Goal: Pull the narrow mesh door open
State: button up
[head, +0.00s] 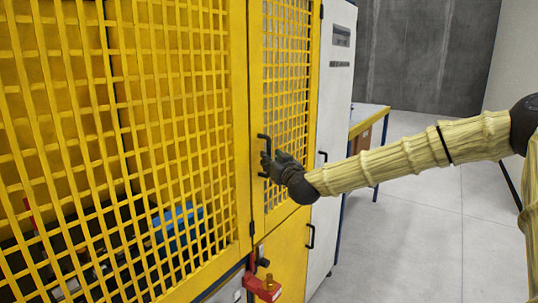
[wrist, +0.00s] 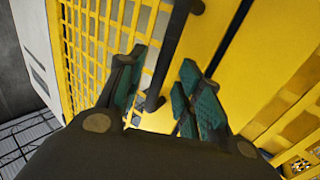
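The narrow mesh door (head: 284,75) is a tall yellow panel with a grid, right of the wide mesh panel in the head view. It looks flush with the cabinet frame. Its black bar handle (head: 263,143) is upright near the door's left edge. In the wrist view the handle (wrist: 172,45) runs diagonally between my fingers. My gripper (head: 268,163) is at the handle in the head view. In the wrist view my gripper (wrist: 158,88) is open, with teal pads on both sides of the bar and gaps visible. Contact with the bar cannot be told.
A wide yellow mesh panel (head: 170,110) fills the left. A lower yellow door has a small black handle (head: 310,236), and a red latch block (head: 262,287) sits below. A white cabinet (head: 338,110) and a table (head: 368,121) stand right. The floor (head: 425,235) is clear.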

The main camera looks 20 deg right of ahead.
jog(key=shift+w+a+p, duration=0.1)
jog(key=shift+w+p, duration=0.35)
jog(key=shift+w, duration=1.05)
grip_shut()
